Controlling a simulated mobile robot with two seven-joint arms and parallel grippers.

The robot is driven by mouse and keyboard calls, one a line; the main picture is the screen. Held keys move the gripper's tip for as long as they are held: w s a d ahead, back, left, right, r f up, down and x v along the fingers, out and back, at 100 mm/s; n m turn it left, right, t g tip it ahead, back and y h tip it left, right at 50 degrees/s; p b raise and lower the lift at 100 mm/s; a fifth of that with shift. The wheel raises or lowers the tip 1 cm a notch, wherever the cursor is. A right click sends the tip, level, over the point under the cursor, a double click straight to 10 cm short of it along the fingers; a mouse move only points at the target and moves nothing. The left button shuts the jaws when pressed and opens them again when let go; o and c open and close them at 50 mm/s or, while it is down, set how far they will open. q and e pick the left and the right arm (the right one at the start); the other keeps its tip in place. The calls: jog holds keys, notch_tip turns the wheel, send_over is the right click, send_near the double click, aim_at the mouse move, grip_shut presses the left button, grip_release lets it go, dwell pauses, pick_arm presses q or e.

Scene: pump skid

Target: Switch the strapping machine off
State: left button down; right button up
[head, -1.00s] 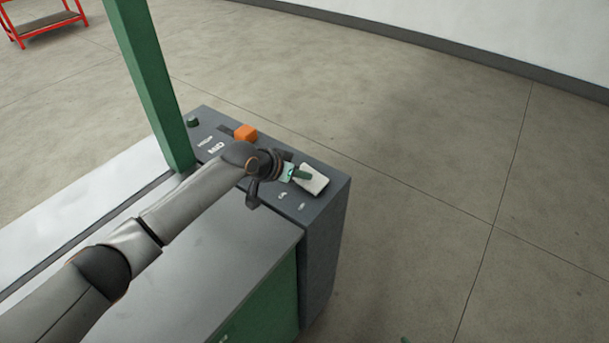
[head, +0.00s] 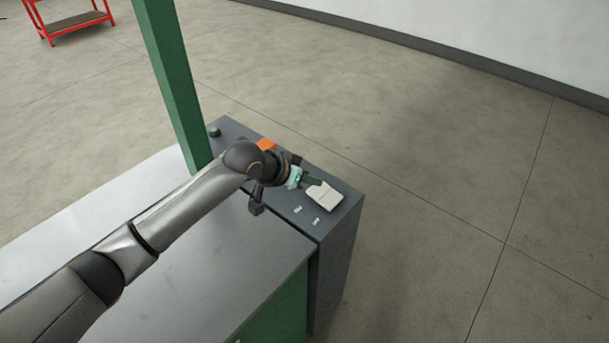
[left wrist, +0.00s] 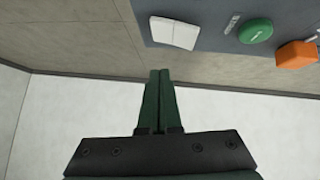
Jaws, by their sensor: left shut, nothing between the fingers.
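The strapping machine has a dark grey control panel (head: 338,221) at the end of its metal top. A white two-part rocker switch (head: 325,196) sits near the panel's near right end; it also shows at the top of the left wrist view (left wrist: 174,32). Its pressed side cannot be told. My left gripper (head: 317,181) is shut and empty, its fingertips by the rocker's far left edge in the head view; contact cannot be told. In the left wrist view, a round green button (left wrist: 255,31) and an orange knob (left wrist: 296,54) lie right of the rocker. My right gripper is out of view.
A green post (head: 172,80) rises from the machine beside my left arm. A dark green knob (head: 214,131) sits at the panel's far end. A red cart (head: 70,22) stands far off at upper left. The floor right of the machine is clear.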

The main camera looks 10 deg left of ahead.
pick_arm(q)
jog(key=shift+s+d+v, duration=0.15)
jog(key=shift+v, duration=0.95)
jog(key=shift+s+d+v, duration=0.1)
jog(key=shift+d+v, duration=0.1)
jog(key=shift+v, duration=0.85)
